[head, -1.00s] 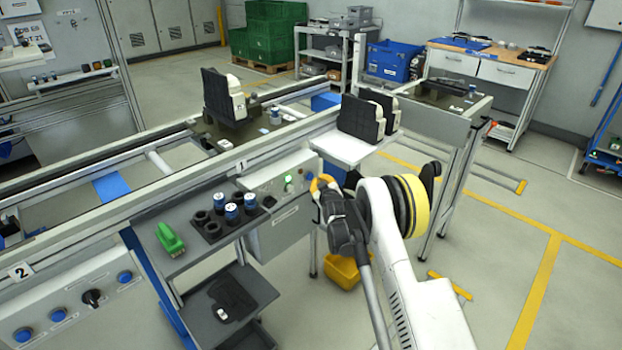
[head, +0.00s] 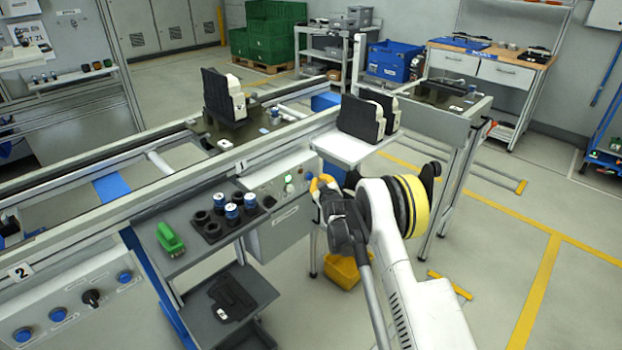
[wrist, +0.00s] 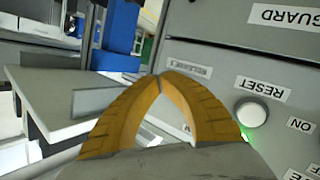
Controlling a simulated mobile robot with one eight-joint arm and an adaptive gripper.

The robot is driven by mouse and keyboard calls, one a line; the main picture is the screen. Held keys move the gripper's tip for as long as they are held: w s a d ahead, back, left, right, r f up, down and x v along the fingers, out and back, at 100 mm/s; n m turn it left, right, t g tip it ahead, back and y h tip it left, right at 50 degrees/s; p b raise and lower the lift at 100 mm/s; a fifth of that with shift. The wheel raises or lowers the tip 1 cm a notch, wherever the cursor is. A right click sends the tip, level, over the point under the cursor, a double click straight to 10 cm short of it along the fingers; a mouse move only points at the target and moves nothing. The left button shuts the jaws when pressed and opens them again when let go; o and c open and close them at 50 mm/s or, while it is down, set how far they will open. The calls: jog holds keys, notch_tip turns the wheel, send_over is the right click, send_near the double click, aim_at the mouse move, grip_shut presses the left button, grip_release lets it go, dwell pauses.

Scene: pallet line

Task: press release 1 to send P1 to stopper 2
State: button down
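My gripper (wrist: 158,78) is shut and empty in the wrist view, its two yellow fingertips meeting just in front of the grey control panel. A label reading RELEASE 1 (wrist: 188,69) shows upside down just beyond the tips. Its button is not visible and may be behind the fingers. In the head view my gripper (head: 323,183) is beside the station 1 control box (head: 284,222). A dark pallet (head: 248,134), perhaps P1, is on the conveyor behind sign 1 (head: 241,165), carrying a black-and-white part (head: 222,95). Sign 2 (head: 21,271) is on the conveyor at the lower left.
A white RESET button (wrist: 251,112) with a green glow is right of my fingers. A white shelf (head: 352,149) holding black-and-white parts is beyond my gripper. A grey cart (head: 185,262) with a green item (head: 169,239) and black holders stands left of the box.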

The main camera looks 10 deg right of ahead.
dwell(0.4)
jog(key=shift+w+a, duration=0.25)
jog(key=shift+w, duration=0.1)
jog(key=shift+w+a, duration=0.3)
jog(key=shift+w, duration=0.1)
dwell(1.1)
jog(key=shift+s+d, duration=0.55)
jog(key=shift+s, duration=0.2)
jog(key=shift+s, duration=0.1)
